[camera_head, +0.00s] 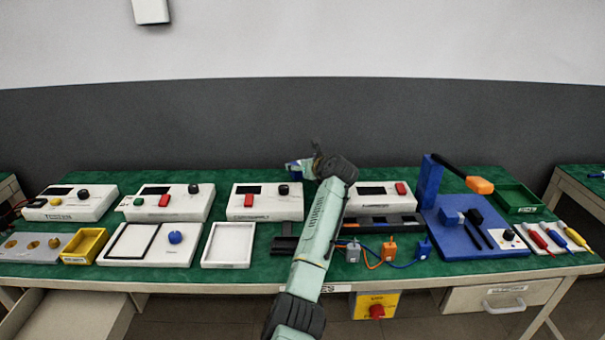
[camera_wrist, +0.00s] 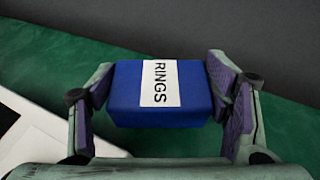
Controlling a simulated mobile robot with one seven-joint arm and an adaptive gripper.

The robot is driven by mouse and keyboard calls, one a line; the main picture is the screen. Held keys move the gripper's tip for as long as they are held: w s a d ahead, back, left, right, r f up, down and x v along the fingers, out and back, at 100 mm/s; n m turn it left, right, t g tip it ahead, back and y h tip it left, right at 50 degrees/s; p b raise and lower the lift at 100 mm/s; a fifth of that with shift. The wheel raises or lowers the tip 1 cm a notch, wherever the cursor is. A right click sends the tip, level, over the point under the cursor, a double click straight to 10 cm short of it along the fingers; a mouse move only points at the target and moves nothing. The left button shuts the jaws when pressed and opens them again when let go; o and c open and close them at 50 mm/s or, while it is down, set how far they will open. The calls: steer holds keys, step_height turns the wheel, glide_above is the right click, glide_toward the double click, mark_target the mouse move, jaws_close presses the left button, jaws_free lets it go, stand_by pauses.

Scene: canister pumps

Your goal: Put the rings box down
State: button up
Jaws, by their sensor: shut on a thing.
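The rings box (camera_wrist: 124,92) is a blue block with a white label reading RINGS. In the wrist view it sits between the two fingers of my gripper (camera_wrist: 165,95), which is shut on it. In the head view my gripper (camera_head: 302,168) is at the back of the bench, near the top of the white power-supply units, with a little of the blue box (camera_head: 291,170) showing. The green bench top (camera_wrist: 285,125) shows behind and below the box in the wrist view. I cannot tell whether the box touches it.
White instrument units (camera_head: 265,205) line the back of the bench. A yellow tray (camera_head: 84,246), a white tray (camera_head: 229,245), a blue press (camera_head: 470,235) and a green bin (camera_head: 517,199) stand around. My arm crosses the middle. Green strips are bare along the back and front edges.

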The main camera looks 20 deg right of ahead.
steer(key=shift+f, duration=1.6)
steer(key=o, duration=1.2)
steer(key=shift+f+p, duration=0.1)
steer(key=shift+p, duration=0.2)
steer(key=shift+s+r+p, duration=0.3)
steer(key=shift+r+p, duration=0.1)
steer(key=shift+p, duration=0.15)
steer(key=p+v, duration=0.3)
steer(key=v, duration=0.8)
steer(key=shift+s+f, duration=0.1)
steer(key=shift+s, duration=0.05)
